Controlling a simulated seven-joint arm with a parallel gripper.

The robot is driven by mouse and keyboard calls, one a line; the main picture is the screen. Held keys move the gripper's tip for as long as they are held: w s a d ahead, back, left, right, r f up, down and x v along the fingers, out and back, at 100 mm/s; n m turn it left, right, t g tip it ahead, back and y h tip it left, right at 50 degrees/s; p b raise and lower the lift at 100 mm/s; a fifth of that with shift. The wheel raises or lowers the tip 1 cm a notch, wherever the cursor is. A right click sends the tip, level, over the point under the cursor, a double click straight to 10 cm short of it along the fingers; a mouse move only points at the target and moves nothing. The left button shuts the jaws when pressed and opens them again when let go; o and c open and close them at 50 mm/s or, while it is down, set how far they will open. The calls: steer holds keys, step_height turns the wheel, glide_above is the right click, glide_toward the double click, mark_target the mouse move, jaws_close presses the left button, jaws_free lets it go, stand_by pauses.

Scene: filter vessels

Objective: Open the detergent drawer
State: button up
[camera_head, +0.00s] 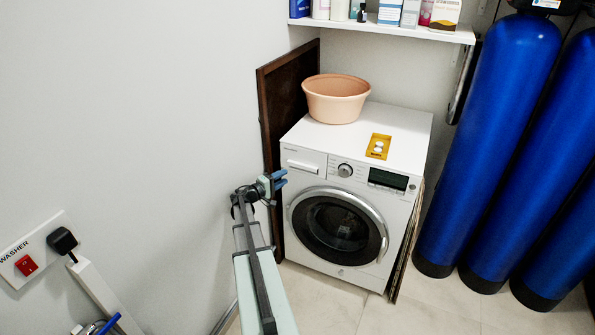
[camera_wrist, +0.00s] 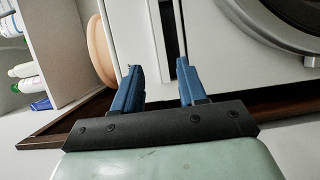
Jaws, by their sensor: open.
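The white washing machine (camera_head: 330,265) stands against the back wall. Its detergent drawer (camera_head: 303,162) is at the upper left of the front and looks flush with the panel. In the wrist view the drawer front (camera_wrist: 135,30) shows turned sideways, with a dark handle recess (camera_wrist: 165,30) along one edge. My gripper (camera_head: 281,179) is just left of and a little below the drawer in the head view. In the wrist view my gripper (camera_wrist: 161,80) has its two blue fingers apart, pointing at the drawer front, with nothing held between them. I cannot tell whether a fingertip touches it.
A peach basin (camera_head: 336,100) and a yellow tray (camera_head: 378,147) sit on the machine. A dark board (camera_head: 282,90) leans at its left, close to my gripper. Blue tanks (camera_head: 490,140) stand at right. A shelf (camera_head: 400,31) with bottles is above.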

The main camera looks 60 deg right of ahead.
mark_target(301, 167)
steer(key=x, duration=0.9)
steer(key=shift+f, duration=0.1)
jaws_close()
stand_by(0.4)
